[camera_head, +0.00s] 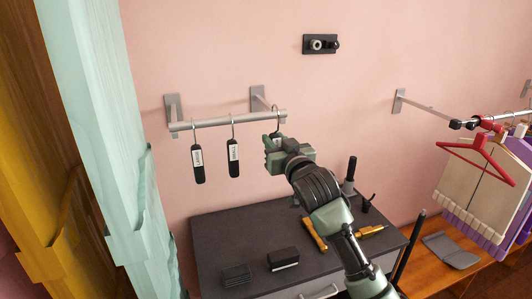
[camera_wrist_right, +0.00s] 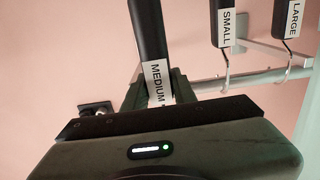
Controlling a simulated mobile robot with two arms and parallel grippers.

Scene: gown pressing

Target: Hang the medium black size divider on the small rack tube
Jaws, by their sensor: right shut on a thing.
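The small rack tube (camera_head: 215,123) is a grey tube on two wall brackets. The black divider labelled LARGE (camera_head: 199,174) and the one labelled SMALL (camera_head: 233,169) hang by hooks from its left and middle parts. My right gripper (camera_head: 270,146) is below the tube's right end. In the wrist view its fingers (camera_wrist_right: 155,92) are shut on the black divider labelled MEDIUM (camera_wrist_right: 148,28). A wire hook (camera_head: 276,109) rises above my gripper and shows at the tube's right end. I cannot tell whether it rests on the tube. My left gripper is out of view.
A dark cabinet top (camera_head: 220,235) below holds a black block (camera_head: 283,259), yellow-handled tools (camera_head: 314,235) and a dark bottle-like item (camera_head: 349,176). Pale green cloth (camera_head: 90,110) hangs at left. Red hangers (camera_head: 478,155) with garments are at right. A black wall fixture (camera_head: 320,44) is above.

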